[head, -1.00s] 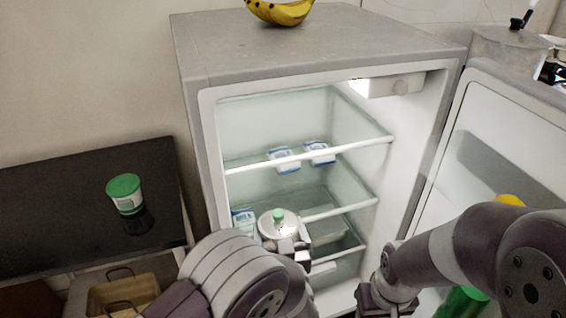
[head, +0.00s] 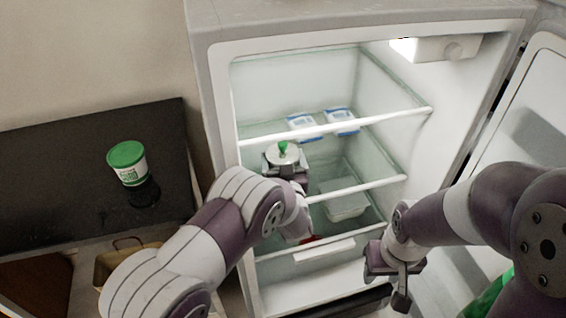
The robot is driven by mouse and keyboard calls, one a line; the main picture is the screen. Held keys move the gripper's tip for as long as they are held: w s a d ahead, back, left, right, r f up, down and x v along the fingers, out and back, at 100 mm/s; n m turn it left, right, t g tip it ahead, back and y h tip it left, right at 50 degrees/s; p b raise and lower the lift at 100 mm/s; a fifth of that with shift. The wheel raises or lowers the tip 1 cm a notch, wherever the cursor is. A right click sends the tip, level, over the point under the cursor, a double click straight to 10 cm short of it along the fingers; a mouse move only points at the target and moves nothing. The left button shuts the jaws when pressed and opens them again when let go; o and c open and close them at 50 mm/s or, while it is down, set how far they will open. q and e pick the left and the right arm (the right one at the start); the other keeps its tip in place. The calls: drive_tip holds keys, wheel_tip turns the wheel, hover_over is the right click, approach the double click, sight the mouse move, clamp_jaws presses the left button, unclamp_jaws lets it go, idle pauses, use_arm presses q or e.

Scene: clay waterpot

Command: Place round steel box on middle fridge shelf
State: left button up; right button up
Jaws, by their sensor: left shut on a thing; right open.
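The round steel box (head: 284,156) has a shiny lid with a green knob. My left gripper (head: 285,170) is shut on it and holds it upright at the front of the open fridge, in front of the gap between the top and middle shelves. The middle fridge shelf (head: 362,189) shows its white front edge to the right of the box; its left part is hidden by my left arm and the box. I cannot tell whether the box touches the shelf. My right gripper (head: 386,284) is open and empty, low in front of the fridge's right side.
Two blue-and-white packs (head: 322,123) show at the top shelf. A clear container (head: 343,203) sits below the middle shelf. The fridge door (head: 520,110) stands open at right. A green-lidded tub (head: 128,163) stands on the dark counter (head: 60,185) at left.

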use_arm(q)
drive_tip(key=shift+w+f, duration=0.2)
drive_tip(key=shift+w, duration=0.1)
drive_tip(key=shift+s, duration=0.1)
drive_tip(key=shift+f, duration=0.2)
drive_tip(key=o, duration=0.9)
drive_tip(key=shift+c, duration=0.2)
drive_tip(key=shift+s+r, duration=0.2)
drive_tip(key=shift+r, duration=0.1)
drive_tip(key=s+d+p, duration=0.1)
drive_tip(key=s, duration=1)
drive_tip(key=shift+s+d+p, duration=0.3)
drive_tip(key=shift+d+p, duration=0.05)
drive_tip(key=shift+d, duration=0.05)
drive_tip(key=shift+f, duration=0.1)
